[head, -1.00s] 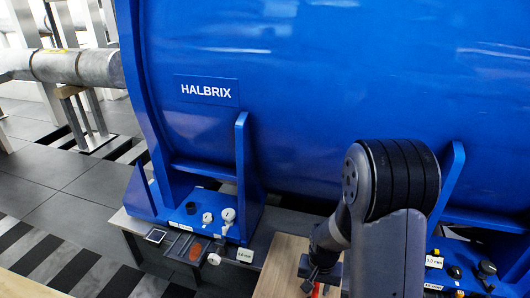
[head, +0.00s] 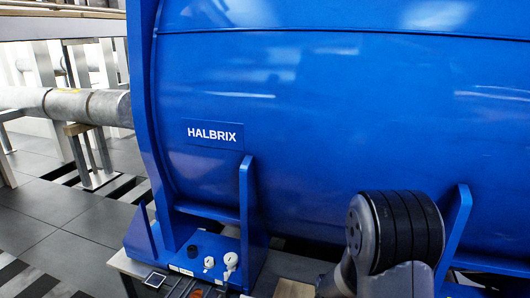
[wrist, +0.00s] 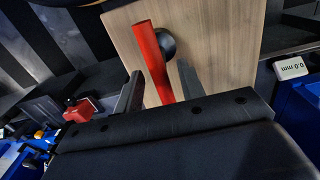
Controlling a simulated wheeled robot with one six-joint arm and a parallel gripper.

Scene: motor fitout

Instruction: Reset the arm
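My gripper (wrist: 160,88) shows in the wrist view with its two dark fingers apart. It is above a light wooden board (wrist: 222,40). A red bar (wrist: 150,55) with a round black part (wrist: 167,45) beside it shows between the fingers, with a gap on both sides. The lower end of the bar is hidden behind the gripper body. I cannot tell how far below the fingers the bar is. In the head view my arm is at the lower right, and the gripper is out of frame.
A big blue motor marked HALBRIX (head: 330,110) fills the head view. Its blue foot (head: 205,262) bears small knobs. A grey pipe (head: 85,106) runs at the left. The wrist view shows a white 0.0 mm tag (wrist: 291,68) and a red block (wrist: 82,110).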

